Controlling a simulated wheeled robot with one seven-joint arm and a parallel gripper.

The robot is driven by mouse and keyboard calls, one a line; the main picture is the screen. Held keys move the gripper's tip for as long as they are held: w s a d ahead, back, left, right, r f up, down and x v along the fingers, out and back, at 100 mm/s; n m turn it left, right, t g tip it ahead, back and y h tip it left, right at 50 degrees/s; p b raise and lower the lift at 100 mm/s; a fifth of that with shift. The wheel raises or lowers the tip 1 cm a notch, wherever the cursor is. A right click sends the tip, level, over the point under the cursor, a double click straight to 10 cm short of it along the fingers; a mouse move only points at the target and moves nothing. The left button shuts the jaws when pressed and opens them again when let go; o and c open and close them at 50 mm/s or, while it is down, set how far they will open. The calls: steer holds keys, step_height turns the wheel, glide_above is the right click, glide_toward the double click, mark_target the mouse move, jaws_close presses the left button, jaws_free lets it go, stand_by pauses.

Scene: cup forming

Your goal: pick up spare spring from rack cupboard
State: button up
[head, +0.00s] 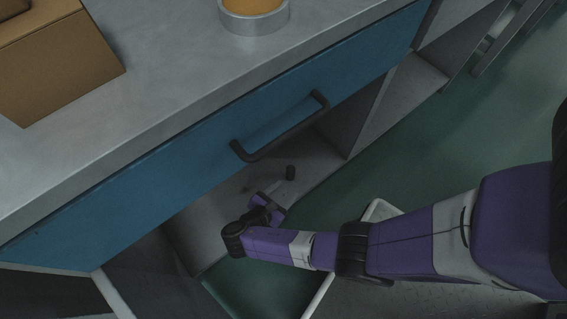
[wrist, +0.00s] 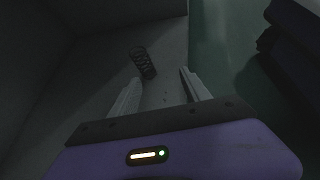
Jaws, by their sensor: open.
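The spare spring (wrist: 144,62) is a small dark coil on the grey cupboard floor in the wrist view. In the head view it looks like a small dark cylinder (head: 290,172) on the cupboard's shelf, just beyond my gripper. My gripper (wrist: 160,88) is open and empty, its two pale fingers apart. The spring lies ahead of the fingertips, nearer the left finger, and is not between them. In the head view my gripper (head: 270,199) reaches into the rack cupboard (head: 205,222) below the blue drawer; its fingers are hard to make out there.
A blue drawer front (head: 190,150) with a dark handle (head: 280,130) overhangs the opening. The cupboard's side walls stand left and right of my gripper. On the grey worktop (head: 160,85) are a cardboard box (head: 60,65) and a round metal ring (head: 254,18). Green floor lies at right.

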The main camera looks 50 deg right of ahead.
mark_target(288, 173)
steer(key=w, duration=0.1)
steer(key=w+h, duration=0.1)
steer(key=w+d+r+b, duration=0.1)
steer(key=shift+w+d+r+h, duration=0.1)
steer(key=shift+d+h, duration=0.2)
steer(key=shift+h, duration=0.1)
steer(key=b+x, duration=0.3)
steer(key=x, duration=0.4)
steer(key=shift+d+r, duration=0.15)
steer(key=shift+d, duration=0.05)
jaws_close()
steer(key=shift+r, duration=0.1)
